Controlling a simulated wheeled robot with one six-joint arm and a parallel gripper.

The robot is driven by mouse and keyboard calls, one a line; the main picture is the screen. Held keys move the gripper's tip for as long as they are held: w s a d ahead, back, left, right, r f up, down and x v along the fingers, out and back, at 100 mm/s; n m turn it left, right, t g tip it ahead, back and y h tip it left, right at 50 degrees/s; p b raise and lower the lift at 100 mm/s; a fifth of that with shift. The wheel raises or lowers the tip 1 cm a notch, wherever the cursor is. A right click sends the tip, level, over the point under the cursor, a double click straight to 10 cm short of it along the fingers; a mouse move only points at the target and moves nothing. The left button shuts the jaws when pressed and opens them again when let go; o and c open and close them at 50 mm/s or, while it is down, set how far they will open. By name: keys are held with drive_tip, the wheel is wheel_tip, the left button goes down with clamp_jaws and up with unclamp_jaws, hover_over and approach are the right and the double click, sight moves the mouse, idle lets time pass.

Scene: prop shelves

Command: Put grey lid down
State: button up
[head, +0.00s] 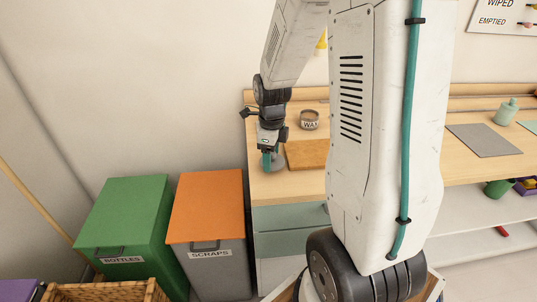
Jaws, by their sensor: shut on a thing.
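My gripper (268,162) is at the left end of the wooden counter, low over its top. It is shut on a grey round thing, which looks like the grey lid (278,158); the fingers and wrist hide part of it. I cannot tell whether the lid touches the counter. A grey tin marked WAX (310,124) stands upright behind and to the right, apart from the gripper.
The counter (262,187) has bare wood in front. The green bottles bin (125,210) and orange-lidded scraps bin (207,200) stand left. My arm hides the counter's middle. A grey mat (483,140) lies right.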

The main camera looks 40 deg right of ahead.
drive_tip(key=shift+w+a+f, duration=0.15)
drive_tip(key=shift+a+f, duration=0.2)
drive_tip(key=shift+a, duration=0.25)
drive_tip(key=shift+f, duration=0.15)
drive_tip(key=o, duration=1)
drive_tip(key=shift+c, duration=0.2)
